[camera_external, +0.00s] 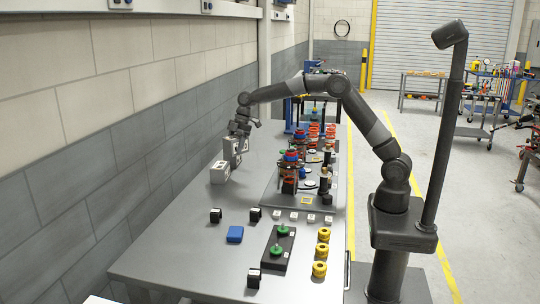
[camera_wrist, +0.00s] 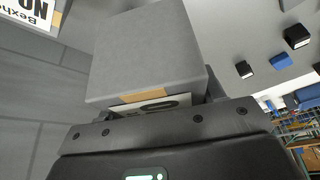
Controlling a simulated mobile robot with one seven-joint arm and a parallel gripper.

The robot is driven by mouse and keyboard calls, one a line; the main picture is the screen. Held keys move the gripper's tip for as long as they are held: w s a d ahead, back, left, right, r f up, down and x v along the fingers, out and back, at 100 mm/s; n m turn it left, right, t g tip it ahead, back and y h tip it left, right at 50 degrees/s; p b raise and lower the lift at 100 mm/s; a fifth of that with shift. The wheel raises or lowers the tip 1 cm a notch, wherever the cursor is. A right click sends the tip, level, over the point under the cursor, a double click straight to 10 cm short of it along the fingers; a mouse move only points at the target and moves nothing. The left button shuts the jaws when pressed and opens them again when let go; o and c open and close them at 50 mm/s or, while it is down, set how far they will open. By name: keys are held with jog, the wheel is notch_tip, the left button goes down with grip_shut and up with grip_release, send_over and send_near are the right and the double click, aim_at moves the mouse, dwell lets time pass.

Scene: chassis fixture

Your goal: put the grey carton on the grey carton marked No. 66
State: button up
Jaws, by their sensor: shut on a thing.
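My gripper (camera_external: 240,132) is shut on a grey carton (camera_wrist: 150,50), which fills the middle of the wrist view; a strip of brown tape and part of a white label show on its near side. In the external view pale grey cartons (camera_external: 219,174) stand by the wall below and beside my gripper, close together, and I cannot clearly separate the held one from the others. In the wrist view a white label (camera_wrist: 28,12) with "NO" upside down shows at the top left; its number is cut off.
A fixture plate with several red, blue and black parts (camera_external: 290,170) stands to the right of the cartons. Black blocks (camera_external: 216,215), a blue block (camera_external: 235,234), yellow rings (camera_external: 322,250) and a dark tray with green knobs (camera_external: 279,248) lie nearer. The wall runs along the left.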

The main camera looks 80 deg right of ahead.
jog(key=d+r+m+t+h, duration=0.1)
jog(key=d+r+m+h, duration=0.15)
jog(key=d+m, duration=0.65)
jog(key=d+r+m+t+h, duration=0.1)
jog(key=d+r+m, duration=0.15)
jog(key=d, duration=1.15)
jog(key=w+a+f, duration=0.4)
jog(key=a, duration=0.1)
jog(key=w+a+f, duration=0.2)
jog(key=w+a, duration=0.1)
jog(key=shift+a, duration=0.15)
jog(key=shift+f, duration=1.9)
jog(key=shift+f, duration=0.1)
jog(key=o, duration=1.2)
jog(key=shift+c, duration=0.2)
